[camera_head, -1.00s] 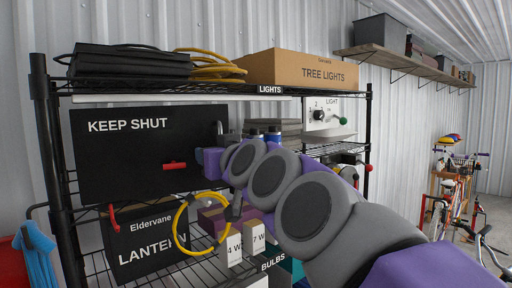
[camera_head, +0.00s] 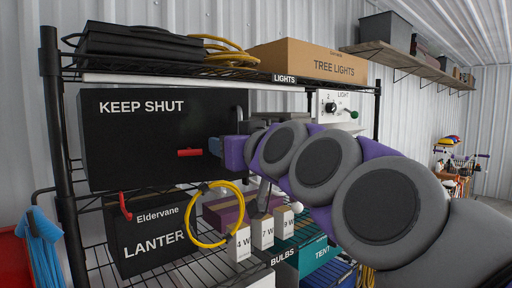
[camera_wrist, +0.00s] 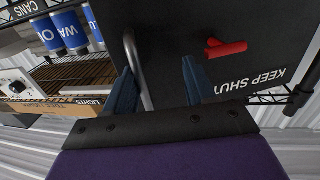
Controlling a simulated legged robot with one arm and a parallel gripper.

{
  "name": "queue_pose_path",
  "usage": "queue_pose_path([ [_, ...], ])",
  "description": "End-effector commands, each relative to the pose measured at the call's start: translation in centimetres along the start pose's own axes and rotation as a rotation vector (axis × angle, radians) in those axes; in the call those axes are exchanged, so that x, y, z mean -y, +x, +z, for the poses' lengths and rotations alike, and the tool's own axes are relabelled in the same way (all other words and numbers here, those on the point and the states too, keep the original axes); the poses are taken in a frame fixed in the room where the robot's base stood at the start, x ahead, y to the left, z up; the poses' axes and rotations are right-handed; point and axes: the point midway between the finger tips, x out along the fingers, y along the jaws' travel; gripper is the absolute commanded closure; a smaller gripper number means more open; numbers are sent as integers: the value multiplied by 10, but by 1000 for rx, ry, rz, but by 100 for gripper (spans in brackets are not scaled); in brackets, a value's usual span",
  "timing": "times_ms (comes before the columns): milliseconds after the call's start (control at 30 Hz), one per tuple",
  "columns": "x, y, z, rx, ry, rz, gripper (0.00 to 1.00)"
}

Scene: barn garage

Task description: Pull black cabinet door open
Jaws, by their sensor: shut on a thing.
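The black cabinet door (camera_head: 140,140) bears the words KEEP SHUT and a red latch (camera_head: 189,152). It looks closed in the head view. In the wrist view the door (camera_wrist: 190,25) fills the upper middle, upside down, with the red latch (camera_wrist: 226,48) to the right. A grey metal bar handle (camera_wrist: 139,70) stands off the door near its edge. My gripper (camera_wrist: 160,85) has its blue fingers around the handle, which lies close to the left finger. In the head view my gripper (camera_head: 218,146) is at the door's right side, and my arm hides part of that edge.
The cabinet stands on a black wire shelf rack. Above are a black case (camera_head: 140,45), yellow cable and a TREE LIGHTS box (camera_head: 308,62). Below are a lantern box (camera_head: 150,240), a yellow ring cable (camera_head: 195,240) and small bulb boxes (camera_head: 263,230). A light switch panel (camera_head: 340,105) is to the right.

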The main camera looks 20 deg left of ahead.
Motion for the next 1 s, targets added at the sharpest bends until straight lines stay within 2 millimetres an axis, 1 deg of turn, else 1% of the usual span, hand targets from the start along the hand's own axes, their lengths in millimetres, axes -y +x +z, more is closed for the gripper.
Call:
queue_pose_path([
  [33,3,-3,6,11,0,-10,63],
  [500,-17,-41,2,0,9,-3,63],
  [800,-24,-61,2,-2,9,-1,63],
  [1000,-25,-71,3,-2,8,0,63],
])
